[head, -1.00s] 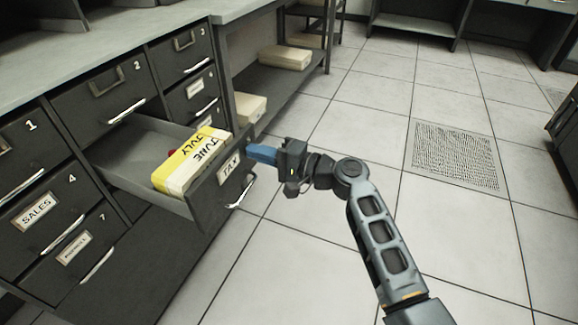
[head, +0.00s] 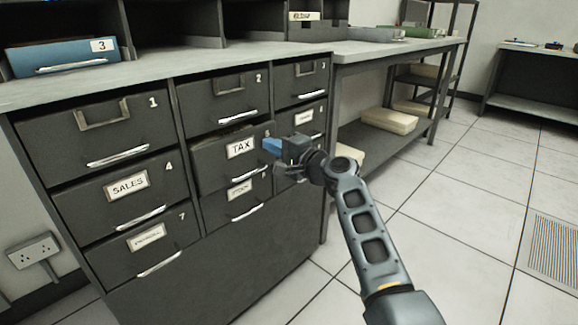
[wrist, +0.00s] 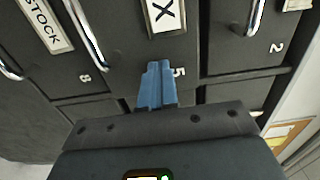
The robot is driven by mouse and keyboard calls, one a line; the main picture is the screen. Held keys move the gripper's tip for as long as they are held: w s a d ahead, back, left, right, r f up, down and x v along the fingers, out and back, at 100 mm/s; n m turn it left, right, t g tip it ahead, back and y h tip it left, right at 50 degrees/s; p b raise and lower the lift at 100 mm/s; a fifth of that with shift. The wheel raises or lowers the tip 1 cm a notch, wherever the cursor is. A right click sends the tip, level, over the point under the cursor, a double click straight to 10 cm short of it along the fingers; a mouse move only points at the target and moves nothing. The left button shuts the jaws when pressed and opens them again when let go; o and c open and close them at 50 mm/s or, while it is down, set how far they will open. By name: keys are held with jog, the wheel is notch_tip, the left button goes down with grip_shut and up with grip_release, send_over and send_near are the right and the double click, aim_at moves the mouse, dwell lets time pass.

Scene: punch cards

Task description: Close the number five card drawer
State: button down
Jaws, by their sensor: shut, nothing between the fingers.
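The number five drawer, labelled TAX (head: 215,165), is in the middle of the dark cabinet in the head view. Its front is pushed in almost level with its neighbours and seems to stand slightly proud. The yellow and white cards are hidden inside. My gripper (head: 271,146) is shut and empty, its blue fingertips at the right edge of the TAX front, by the number 5. In the wrist view the shut fingertips (wrist: 157,85) are over the drawer face (wrist: 125,50), beside the 5. I cannot tell whether they touch it.
Other drawers, such as the SALES drawer (head: 90,195) and drawer 1 (head: 145,130), surround it and look shut. A bench (head: 375,55) with boxes on its lower shelf (head: 390,121) stands to the right. The tiled floor (head: 450,215) is clear.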

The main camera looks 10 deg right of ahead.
jog(key=b+x, duration=0.1)
jog(key=x, duration=0.1)
jog(key=shift+w+a+r, duration=0.15)
jog(key=shift+w+a, duration=0.1)
jog(key=shift+w, duration=0.05)
jog(key=shift+a, duration=0.1)
dwell(0.3)
